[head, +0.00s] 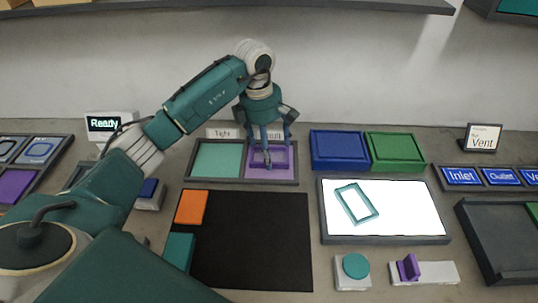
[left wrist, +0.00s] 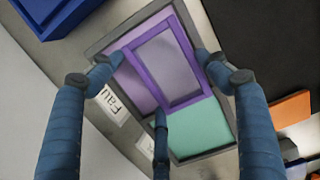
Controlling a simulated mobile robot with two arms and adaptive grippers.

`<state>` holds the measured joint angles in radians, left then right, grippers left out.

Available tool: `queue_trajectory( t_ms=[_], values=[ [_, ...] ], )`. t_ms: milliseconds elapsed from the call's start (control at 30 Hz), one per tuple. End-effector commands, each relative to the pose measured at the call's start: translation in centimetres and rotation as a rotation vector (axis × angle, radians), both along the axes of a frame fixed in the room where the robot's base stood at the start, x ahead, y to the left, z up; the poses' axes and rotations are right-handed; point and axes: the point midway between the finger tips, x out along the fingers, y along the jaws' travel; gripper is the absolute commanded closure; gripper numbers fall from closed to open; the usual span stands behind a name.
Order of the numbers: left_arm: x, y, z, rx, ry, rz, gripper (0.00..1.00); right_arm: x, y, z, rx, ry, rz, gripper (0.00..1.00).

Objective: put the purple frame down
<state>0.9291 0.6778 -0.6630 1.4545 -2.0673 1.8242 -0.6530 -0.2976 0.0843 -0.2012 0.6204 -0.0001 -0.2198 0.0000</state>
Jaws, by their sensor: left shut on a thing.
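The purple frame (left wrist: 189,50) is a thin rectangular outline with an open middle. My left gripper (head: 267,160) is shut on it, fingers pointing down. In the head view the frame shows around the fingertips, over the lilac right compartment of the grey two-part tray (head: 235,182). In the left wrist view the frame lies mostly across the lilac area, its lower end near the mint compartment (left wrist: 200,128). I cannot tell whether it touches the tray floor. My right gripper is not in view.
Blue (head: 338,148) and green (head: 396,150) bins stand right of the tray. A teal frame (head: 350,206) lies on a lit white panel (head: 405,205). A black mat (head: 250,245) with an orange square (head: 191,207) lies in front. A "Tight" label (head: 222,133) stands behind the tray.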

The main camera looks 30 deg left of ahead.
Motion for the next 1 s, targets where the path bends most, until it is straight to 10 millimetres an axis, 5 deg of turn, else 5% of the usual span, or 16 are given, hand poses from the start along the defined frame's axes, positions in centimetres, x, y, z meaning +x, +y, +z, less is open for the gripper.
queue_trajectory(
  t_ms=[267, 633, 667, 733, 1000],
  values=[
    [-0.1, 0.0, -3.7, 0.000, 0.003, 0.000, 0.56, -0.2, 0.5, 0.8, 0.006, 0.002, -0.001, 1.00],
    [0.0, 0.0, -4.3, 0.001, 0.000, -0.001, 0.56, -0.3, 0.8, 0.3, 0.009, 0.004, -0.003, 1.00],
    [0.0, 0.0, -4.1, 0.000, 0.001, 0.000, 0.18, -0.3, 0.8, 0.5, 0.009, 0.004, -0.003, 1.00],
    [-0.1, 0.0, -4.1, 0.000, 0.001, 0.000, 0.05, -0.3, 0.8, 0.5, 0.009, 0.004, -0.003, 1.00],
    [0.0, 0.0, -4.1, 0.001, 0.001, -0.001, 0.05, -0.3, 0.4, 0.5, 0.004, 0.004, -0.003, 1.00]
  ],
)
